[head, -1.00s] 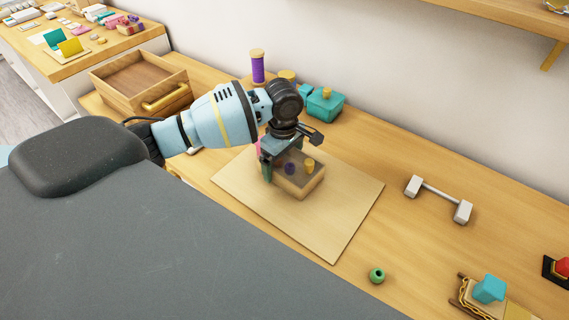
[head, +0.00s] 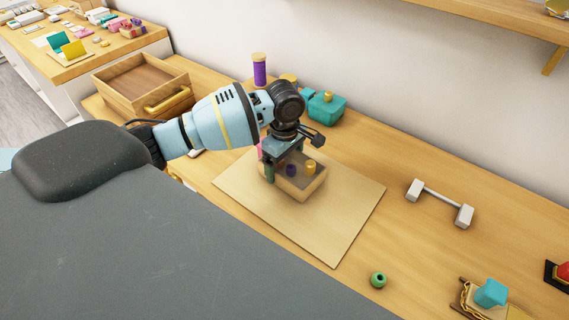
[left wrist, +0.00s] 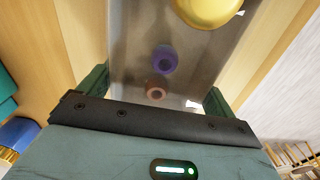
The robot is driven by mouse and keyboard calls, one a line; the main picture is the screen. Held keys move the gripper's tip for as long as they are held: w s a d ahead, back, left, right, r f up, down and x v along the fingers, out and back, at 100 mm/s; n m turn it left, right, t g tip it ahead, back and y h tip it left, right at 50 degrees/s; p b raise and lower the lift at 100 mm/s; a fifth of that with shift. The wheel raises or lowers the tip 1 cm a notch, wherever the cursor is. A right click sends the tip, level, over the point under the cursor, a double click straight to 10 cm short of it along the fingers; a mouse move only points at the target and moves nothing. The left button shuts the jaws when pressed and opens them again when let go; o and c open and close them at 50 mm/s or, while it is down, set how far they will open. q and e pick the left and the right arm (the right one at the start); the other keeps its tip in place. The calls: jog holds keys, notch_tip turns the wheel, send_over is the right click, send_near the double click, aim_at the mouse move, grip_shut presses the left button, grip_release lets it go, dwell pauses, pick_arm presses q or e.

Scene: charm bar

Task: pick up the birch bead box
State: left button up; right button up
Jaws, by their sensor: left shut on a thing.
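The birch bead box (head: 301,190) is a small pale wooden box with a greyish top, over the board in the middle of the head view. A purple bead (head: 291,170) and a yellow piece (head: 310,167) show at its top. My left gripper (head: 284,168) reaches down over the box and is shut on it. In the left wrist view the box (left wrist: 215,45) lies between the two green fingers of my left gripper (left wrist: 157,92), with purple and reddish-brown beads showing. I cannot tell whether the box touches the board. My right gripper is not in view.
A pale wooden board (head: 335,225) lies under the box. A green bead (head: 378,279) and a white-grey handle (head: 439,202) lie to the right. A teal box (head: 327,106), a purple spool (head: 259,70) and an open wooden drawer box (head: 145,88) stand behind. The right board half is clear.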

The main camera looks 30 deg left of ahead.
pick_arm(q)
notch_tip(320, 180, up, 3)
jog(key=shift+f, duration=0.15)
jog(key=shift+s+r, duration=0.1)
jog(key=shift+r, duration=0.15)
jog(key=shift+s, duration=0.35)
jog(key=s, duration=1)
jog(key=s+r+p, duration=0.1)
jog(key=s, duration=0.4)
jog(key=shift+a+r, duration=0.1)
jog(key=shift+a, duration=0.3)
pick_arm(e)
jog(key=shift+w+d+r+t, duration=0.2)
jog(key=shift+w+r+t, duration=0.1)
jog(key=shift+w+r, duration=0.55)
pick_arm(q)
jog(key=shift+s, duration=0.15)
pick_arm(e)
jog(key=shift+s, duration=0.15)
